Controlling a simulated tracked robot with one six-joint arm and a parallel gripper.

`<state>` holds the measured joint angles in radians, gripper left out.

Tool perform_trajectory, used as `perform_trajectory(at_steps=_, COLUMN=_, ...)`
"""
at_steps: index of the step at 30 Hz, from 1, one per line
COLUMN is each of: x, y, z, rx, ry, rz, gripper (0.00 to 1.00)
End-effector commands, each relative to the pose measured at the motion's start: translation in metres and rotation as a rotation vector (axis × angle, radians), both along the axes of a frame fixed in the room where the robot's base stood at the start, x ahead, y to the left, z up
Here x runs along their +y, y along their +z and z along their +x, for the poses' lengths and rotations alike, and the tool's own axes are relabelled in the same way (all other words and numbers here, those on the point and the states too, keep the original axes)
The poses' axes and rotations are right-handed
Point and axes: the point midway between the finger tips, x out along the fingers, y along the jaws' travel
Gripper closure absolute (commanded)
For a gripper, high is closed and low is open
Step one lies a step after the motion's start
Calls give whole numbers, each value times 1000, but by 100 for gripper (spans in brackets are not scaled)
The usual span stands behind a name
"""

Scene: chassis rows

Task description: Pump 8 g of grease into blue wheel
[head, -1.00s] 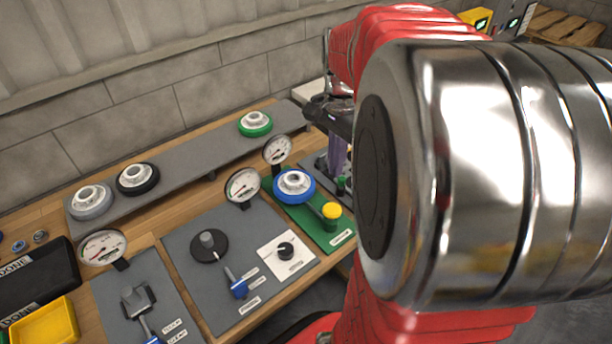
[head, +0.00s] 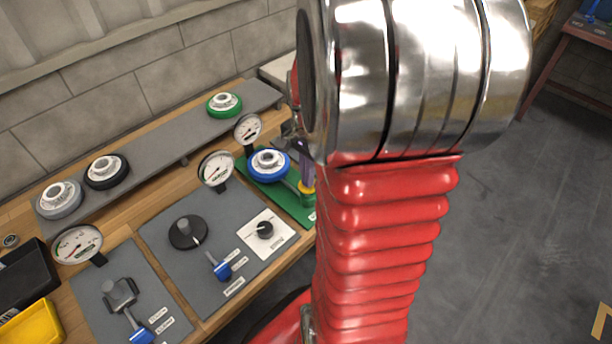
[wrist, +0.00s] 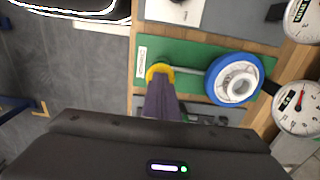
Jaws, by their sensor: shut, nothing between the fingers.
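The blue wheel (head: 268,164) with its pale hub sits on a green board (head: 262,187); in the wrist view it is right of centre (wrist: 235,80). A yellow knob (head: 307,188) stands on the same board, joined to the wheel by a grey bar. My gripper (wrist: 158,80) is shut and empty, its purplish fingers over the yellow knob, which shows around their tips in the wrist view (wrist: 160,67). I cannot tell whether they touch. A white round gauge (head: 248,129) stands behind the blue wheel; its needle shows in the wrist view (wrist: 298,107).
Green (head: 224,104), black (head: 106,171) and grey (head: 60,199) wheels sit on a grey shelf behind. Grey panels with blue-handled levers, a black dial (head: 265,230) on a white plate and more gauges lie left. A yellow tray (head: 30,325) is front left.

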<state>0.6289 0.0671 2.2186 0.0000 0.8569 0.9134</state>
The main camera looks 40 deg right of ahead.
Motion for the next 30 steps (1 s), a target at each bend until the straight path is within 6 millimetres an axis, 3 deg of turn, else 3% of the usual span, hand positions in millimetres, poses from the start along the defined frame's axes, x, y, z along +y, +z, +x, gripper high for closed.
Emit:
perform_trajectory(at_steps=10, x=0, y=-2, z=0, rx=0, ry=0, rz=0, gripper=100)
perform_trajectory(at_steps=19, x=0, y=-27, z=0, rx=1, ry=-1, rz=0, gripper=100)
perform_trajectory(at_steps=30, x=0, y=-31, z=-1, rx=3, ry=-1, rz=1, gripper=100)
